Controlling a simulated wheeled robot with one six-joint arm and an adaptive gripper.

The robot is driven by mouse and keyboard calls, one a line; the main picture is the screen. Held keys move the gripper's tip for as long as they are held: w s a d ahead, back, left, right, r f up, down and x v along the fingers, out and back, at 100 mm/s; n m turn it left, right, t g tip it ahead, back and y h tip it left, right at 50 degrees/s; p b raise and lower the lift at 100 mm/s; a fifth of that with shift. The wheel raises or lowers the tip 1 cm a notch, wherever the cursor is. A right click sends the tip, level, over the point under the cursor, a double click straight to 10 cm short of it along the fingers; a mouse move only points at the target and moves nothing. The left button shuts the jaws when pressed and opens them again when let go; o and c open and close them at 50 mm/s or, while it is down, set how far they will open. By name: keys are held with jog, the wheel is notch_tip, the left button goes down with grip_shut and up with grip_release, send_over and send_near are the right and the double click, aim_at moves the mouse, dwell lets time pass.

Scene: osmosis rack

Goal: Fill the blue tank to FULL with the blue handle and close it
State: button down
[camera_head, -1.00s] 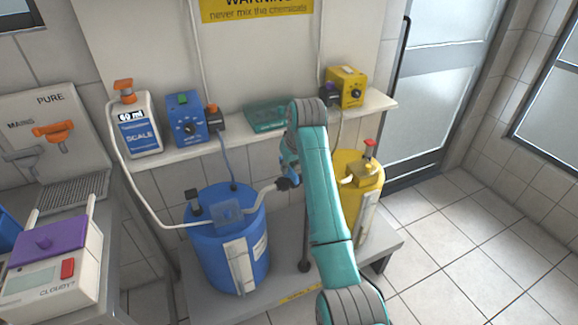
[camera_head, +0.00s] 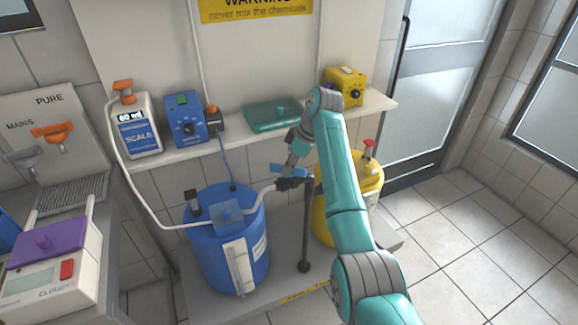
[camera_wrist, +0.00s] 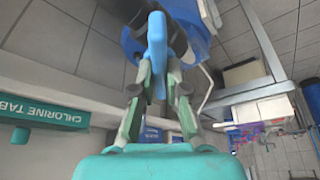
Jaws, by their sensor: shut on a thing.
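The blue tank (camera_head: 228,262) stands on the low grey platform, with a white level strip (camera_head: 241,268) down its front. A white pipe runs from its top to a dark valve on an upright post. The blue handle (camera_head: 289,170) sits on that valve, turned roughly sideways in the head view. My gripper (camera_head: 292,160) is at the handle from above. In the wrist view my gripper (camera_wrist: 158,88) is shut on the blue handle (camera_wrist: 157,45), with a finger on each side. The liquid level in the strip is too small to read.
A yellow tank (camera_head: 328,215) stands right of the post, partly behind my arm. The tiled floor (camera_head: 470,240) at right is clear.

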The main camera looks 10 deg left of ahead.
jog(key=n+g, duration=0.1)
jog(key=n, duration=0.3)
jog(key=shift+w+n+g, duration=0.1)
jog(key=shift+n+g, duration=0.2)
jog(key=shift+g, duration=0.1)
jog(key=shift+n+g+h, duration=0.4)
jog(key=shift+n+g, duration=0.1)
jog(key=shift+n, duration=1.2)
jog(key=c, duration=1.2)
grip_release()
notch_tip(320, 180, up, 10)
jog(key=shift+f, duration=0.1)
